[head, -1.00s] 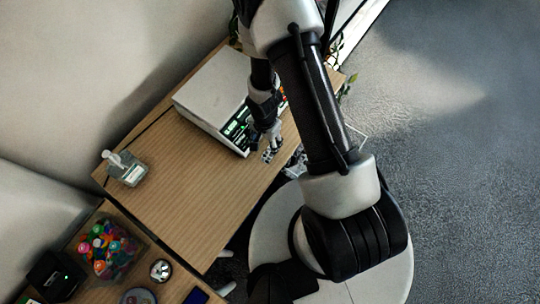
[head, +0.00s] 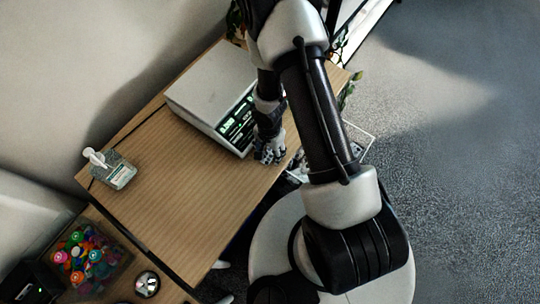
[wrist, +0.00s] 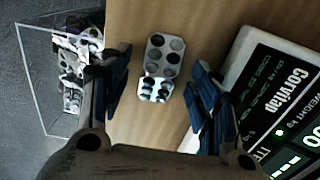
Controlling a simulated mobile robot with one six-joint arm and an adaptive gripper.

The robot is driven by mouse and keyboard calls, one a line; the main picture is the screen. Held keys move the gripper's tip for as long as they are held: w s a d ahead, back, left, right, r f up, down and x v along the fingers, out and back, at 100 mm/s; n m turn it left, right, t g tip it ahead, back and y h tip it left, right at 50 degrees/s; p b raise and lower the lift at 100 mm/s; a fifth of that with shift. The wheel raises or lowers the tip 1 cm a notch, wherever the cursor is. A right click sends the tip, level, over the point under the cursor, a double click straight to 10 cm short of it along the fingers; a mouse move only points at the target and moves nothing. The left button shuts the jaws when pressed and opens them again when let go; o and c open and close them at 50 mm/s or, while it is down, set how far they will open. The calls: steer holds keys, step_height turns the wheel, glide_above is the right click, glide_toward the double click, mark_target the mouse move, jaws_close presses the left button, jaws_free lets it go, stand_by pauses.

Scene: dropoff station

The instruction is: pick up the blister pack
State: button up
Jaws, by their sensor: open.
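The blister pack (wrist: 160,68) is a small silvery strip with two columns of round dark blisters. In the wrist view it lies on the wooden table (wrist: 128,22), near the table's edge. My gripper (wrist: 160,88) is open, with one blue-padded finger on each side of the pack and gaps between. The fingers do not appear to touch it. In the head view my gripper (head: 268,152) is low over the table beside the scale, and it largely hides the pack there.
A white scale (head: 210,88) with a lit green display stands close beside my gripper. A clear bin (wrist: 45,100) with similar packs is beyond the table edge. A pump bottle (head: 116,174) and a tub of colourful items (head: 121,253) are farther left. The middle of the table is clear.

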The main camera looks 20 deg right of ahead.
steer(key=shift+f, duration=0.1)
steer(key=shift+c, duration=0.3)
steer(key=c, duration=0.7)
